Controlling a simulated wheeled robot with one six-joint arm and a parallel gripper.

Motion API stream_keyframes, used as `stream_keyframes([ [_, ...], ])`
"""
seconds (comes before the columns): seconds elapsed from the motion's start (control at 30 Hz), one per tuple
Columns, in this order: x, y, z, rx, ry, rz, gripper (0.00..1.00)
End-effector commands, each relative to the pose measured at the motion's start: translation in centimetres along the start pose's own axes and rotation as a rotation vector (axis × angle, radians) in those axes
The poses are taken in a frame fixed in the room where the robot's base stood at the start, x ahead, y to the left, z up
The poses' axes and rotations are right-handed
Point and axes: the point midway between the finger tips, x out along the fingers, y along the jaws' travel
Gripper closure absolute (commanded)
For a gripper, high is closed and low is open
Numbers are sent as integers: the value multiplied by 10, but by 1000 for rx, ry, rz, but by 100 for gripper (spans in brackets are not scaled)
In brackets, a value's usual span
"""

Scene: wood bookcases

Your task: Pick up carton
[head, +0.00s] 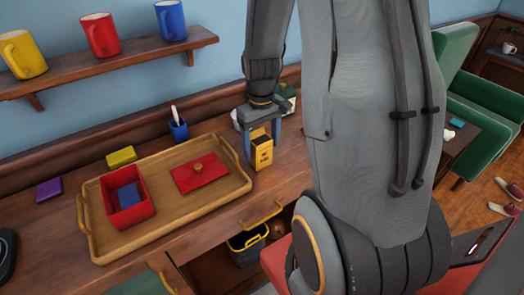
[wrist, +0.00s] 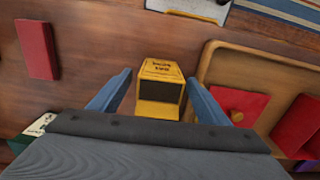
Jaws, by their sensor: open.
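A small yellow carton (head: 262,155) with dark markings stands on the wooden desk, just right of the tray. It also shows in the wrist view (wrist: 160,72), with a dark panel on its near face. My gripper (head: 260,138) is above the desk at the carton, pointing down. In the wrist view, the blue fingers of my gripper (wrist: 160,80) are spread to the left and right of the carton, with gaps on both sides. Contact does not show. Part of the carton's upper side is hidden by my gripper in the head view.
A wooden tray (head: 165,232) holds a red box (head: 143,212) and a red lid (head: 200,180), close left of the carton. A blue cup (head: 179,131) stands behind the tray. A red book (wrist: 37,48) lies in the wrist view's upper left. Mugs stand on a wall shelf (head: 120,62).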

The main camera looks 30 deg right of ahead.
Motion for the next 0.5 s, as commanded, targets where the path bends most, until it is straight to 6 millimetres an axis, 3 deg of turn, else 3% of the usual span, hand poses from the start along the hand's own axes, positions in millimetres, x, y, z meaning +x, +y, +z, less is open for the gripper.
stream_keyframes([
  [0.2,23,0,0,0,-3,-1,30],
  [0.5,30,0,-1,0,1,0,30],
])
